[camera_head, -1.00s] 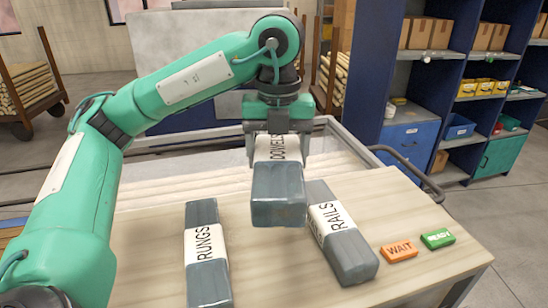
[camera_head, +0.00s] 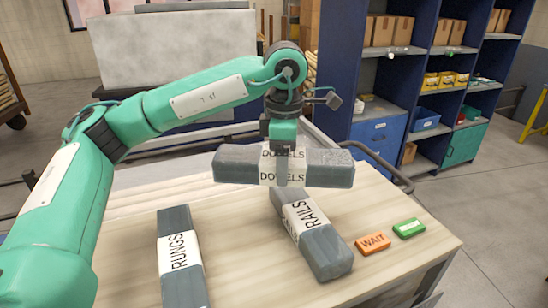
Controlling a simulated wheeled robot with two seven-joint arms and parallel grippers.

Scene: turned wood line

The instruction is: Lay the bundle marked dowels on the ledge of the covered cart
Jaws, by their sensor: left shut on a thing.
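The dowels bundle (camera_head: 325,168) is a grey wrapped bar with a white DOWELS label. My left gripper (camera_head: 283,148) is shut on it at the label, from above. It is held level, lying crosswise above the far part of the table, and hides the far end of the rails bundle. Behind the table is a low metal-framed cart (camera_head: 317,138) with a curved dark handle at its right, partly hidden by the arm and bundle. A large pale, cover-like block (camera_head: 170,50) stands at the back; I cannot tell whether it belongs to that cart. No ledge is clearly distinguishable.
The rungs bundle (camera_head: 179,258) and rails bundle (camera_head: 318,240) lie on the wooden table (camera_head: 240,255). An orange WAIT block (camera_head: 373,243) and a green block (camera_head: 409,228) lie at its right. Blue shelving (camera_head: 343,90) stands at the back right. Floor right of the table is clear.

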